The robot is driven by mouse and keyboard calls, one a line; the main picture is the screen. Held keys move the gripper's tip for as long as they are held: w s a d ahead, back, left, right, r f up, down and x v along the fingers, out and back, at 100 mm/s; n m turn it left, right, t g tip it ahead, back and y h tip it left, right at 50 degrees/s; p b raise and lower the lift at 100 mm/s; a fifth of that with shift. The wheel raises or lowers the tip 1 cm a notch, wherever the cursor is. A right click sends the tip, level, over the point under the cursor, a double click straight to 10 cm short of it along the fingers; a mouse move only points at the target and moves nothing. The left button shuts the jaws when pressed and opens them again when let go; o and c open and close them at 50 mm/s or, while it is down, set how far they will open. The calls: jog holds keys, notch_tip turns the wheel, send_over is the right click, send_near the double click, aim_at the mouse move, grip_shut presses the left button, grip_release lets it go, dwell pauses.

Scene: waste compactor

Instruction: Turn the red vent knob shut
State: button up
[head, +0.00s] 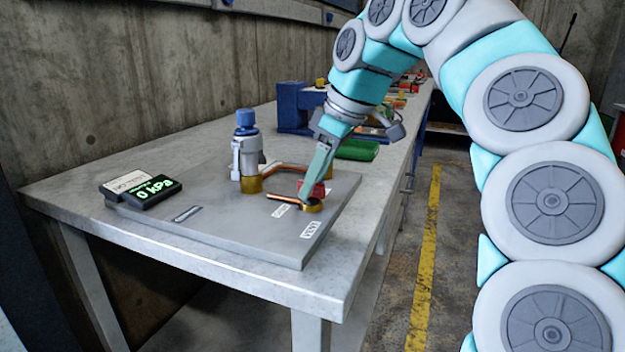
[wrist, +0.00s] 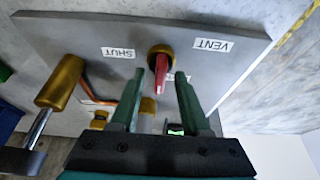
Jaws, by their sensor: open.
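The red vent knob (wrist: 161,72) sits on a round brass base near one edge of the grey panel (head: 190,222). In the wrist view a SHUT label (wrist: 118,52) is left of it and a VENT label (wrist: 213,45) right of it, both upside down. The knob's red bar lies about midway between the labels' directions. My gripper (wrist: 161,76) is open, its fingers either side of the bar; I cannot tell whether either touches. In the head view my gripper (head: 312,182) comes down over the knob (head: 322,190) and partly hides it.
A blue-capped metal fitting (head: 246,150) stands on the panel, with copper pipe near the knob. A display (head: 154,191) reads 0 kPa. Blue equipment (head: 295,112) and a green item (head: 357,149) sit farther along the bench (head: 110,187). The floor on the right is clear.

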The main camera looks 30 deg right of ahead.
grip_shut()
jog(key=shift+f, duration=0.1)
dwell(0.6)
jog(key=m+h+b, duration=0.1)
jog(key=m+b, duration=0.2)
jog(key=shift+f+m+t, duration=0.1)
jog(key=shift+m+t, duration=0.3)
jog(key=m+h+b, duration=0.1)
jog(key=m, duration=0.1)
jog(key=m+h+b, duration=0.1)
jog(key=m+b, duration=0.1)
jog(key=m, duration=0.1)
jog(key=shift+a+m+h, duration=0.2)
jog(key=shift+m+h, duration=0.1)
jog(key=m+h, duration=0.1)
jog(key=m, duration=0.3)
jog(key=shift+a+b, duration=0.1)
jog(key=shift+b, duration=0.3)
jog(key=shift+a+r+m+g+h+p, duration=0.15)
jog(key=shift+m+g+h+p, duration=0.2)
jog(key=shift+m, duration=0.75)
jog(key=shift+d+r+m+g+h+p, duration=0.1)
jog(key=shift+m+g+h, duration=0.35)
jog(key=shift+m, duration=0.65)
jog(key=shift+a, duration=0.1)
